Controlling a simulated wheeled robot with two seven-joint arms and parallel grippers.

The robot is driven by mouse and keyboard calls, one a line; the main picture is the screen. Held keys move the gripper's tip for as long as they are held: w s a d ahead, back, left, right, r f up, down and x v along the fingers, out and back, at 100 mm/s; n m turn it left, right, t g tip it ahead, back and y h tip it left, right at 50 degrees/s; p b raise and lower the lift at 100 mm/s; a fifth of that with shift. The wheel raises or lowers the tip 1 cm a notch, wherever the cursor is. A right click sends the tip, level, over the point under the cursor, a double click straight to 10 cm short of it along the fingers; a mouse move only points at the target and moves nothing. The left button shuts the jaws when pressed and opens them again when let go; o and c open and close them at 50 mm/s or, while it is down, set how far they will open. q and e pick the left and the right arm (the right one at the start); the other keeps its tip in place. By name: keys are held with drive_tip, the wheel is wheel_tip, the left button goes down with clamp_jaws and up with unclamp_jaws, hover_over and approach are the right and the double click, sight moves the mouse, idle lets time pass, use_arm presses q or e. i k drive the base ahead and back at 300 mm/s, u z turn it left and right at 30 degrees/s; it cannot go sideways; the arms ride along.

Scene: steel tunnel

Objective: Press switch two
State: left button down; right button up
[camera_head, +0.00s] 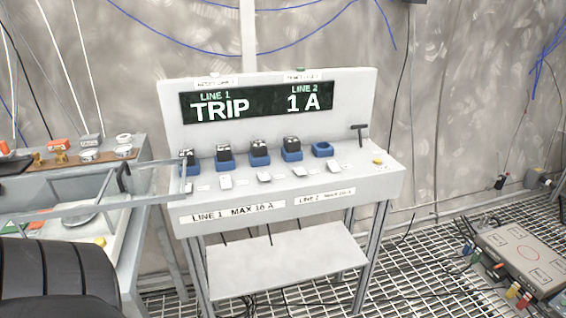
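A white console (285,190) stands in the middle with a row of small white rocker switches along its sloped front. The first clearly visible switch from the left (225,181), another (264,177), a third (299,171) and one further right (339,165) show; their small labels are too small to read, so I cannot tell which is number two. Black plugs sit in blue sockets (260,158) behind them; the rightmost blue socket (322,149) is empty. The display (255,100) reads LINE 1 TRIP and LINE 2 1 A. I see neither gripper clearly.
A pale metal frame (110,203) reaches across from the left, overlapping the console's left end. A side bench (125,150) holds small parts. A black T-handle (360,130) and yellow button (378,161) are at the console's right. A grey box (525,255) lies on the grating.

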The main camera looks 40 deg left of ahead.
sight(225, 184)
drive_tip(key=u, duration=0.25)
drive_tip(key=i, duration=0.9)
drive_tip(key=u, duration=1)
drive_tip(key=i, duration=0.35)
drive_tip(key=u, duration=0.3)
